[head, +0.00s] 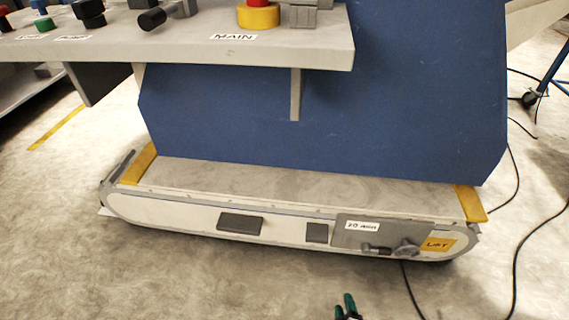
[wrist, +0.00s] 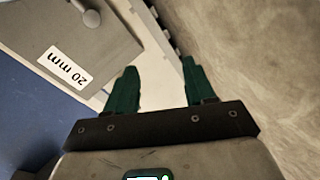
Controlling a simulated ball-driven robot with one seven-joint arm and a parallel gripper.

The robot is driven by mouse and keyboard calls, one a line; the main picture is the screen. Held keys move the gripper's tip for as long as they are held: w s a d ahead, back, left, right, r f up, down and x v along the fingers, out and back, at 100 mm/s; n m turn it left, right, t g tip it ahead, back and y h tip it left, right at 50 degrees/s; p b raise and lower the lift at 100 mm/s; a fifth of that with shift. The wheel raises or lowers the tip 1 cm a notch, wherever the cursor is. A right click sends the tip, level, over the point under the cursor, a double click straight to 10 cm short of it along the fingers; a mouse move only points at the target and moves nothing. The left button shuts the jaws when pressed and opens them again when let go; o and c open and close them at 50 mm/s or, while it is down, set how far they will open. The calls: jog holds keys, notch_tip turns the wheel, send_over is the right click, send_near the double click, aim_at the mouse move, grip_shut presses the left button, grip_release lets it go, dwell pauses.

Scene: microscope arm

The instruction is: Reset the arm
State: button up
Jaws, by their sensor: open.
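My gripper (head: 348,307) shows only by its green fingertips at the bottom edge of the head view, in front of the low base. In the wrist view my gripper (wrist: 158,65) is open, with nothing between its fingers. The long, round-ended base (head: 180,212) carries a grey plate (head: 350,232) labelled "20 mm". A grey knob (head: 406,249) and a small dark bolt-like handle (head: 376,248) are on this plate. In the wrist view the plate (wrist: 100,50) lies left of the fingers, with a knob (wrist: 91,18) at the top. I cannot tell which part is the arm.
A tall blue panel (head: 330,90) rises behind the base. A grey shelf (head: 180,48) with a "MAIN" label and a red button (head: 258,3) on a yellow collar overhangs at upper left. Black cables (head: 515,255) lie at right. The floor in front is clear.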

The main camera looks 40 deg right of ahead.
jog(key=w+a+r+t+y, duration=0.1)
jog(key=w+a+y, duration=0.15)
jog(key=w, duration=0.25)
jog(key=w+a+r+y, duration=0.1)
jog(key=w+a+y, duration=0.1)
jog(key=w+y, duration=0.25)
jog(key=w+a+r+g+y, duration=0.2)
jog(key=a+r+y, duration=0.2)
jog(key=a+r, duration=0.15)
jog(key=s+r+m+g+h+p, duration=0.1)
jog(key=s+r+m+g, duration=0.25)
jog(key=s+r, duration=0.65)
jog(key=s+r+m+g+h, duration=0.15)
jog(key=s+r+g, duration=0.35)
jog(key=r, duration=0.9)
notch_tip(320, 180, up, 32)
jog(key=p, duration=3.2)
jog(key=shift+s+t+y+p, duration=0.2)
jog(key=shift+t+y+p, duration=0.15)
jog(key=shift+t+p, duration=0.1)
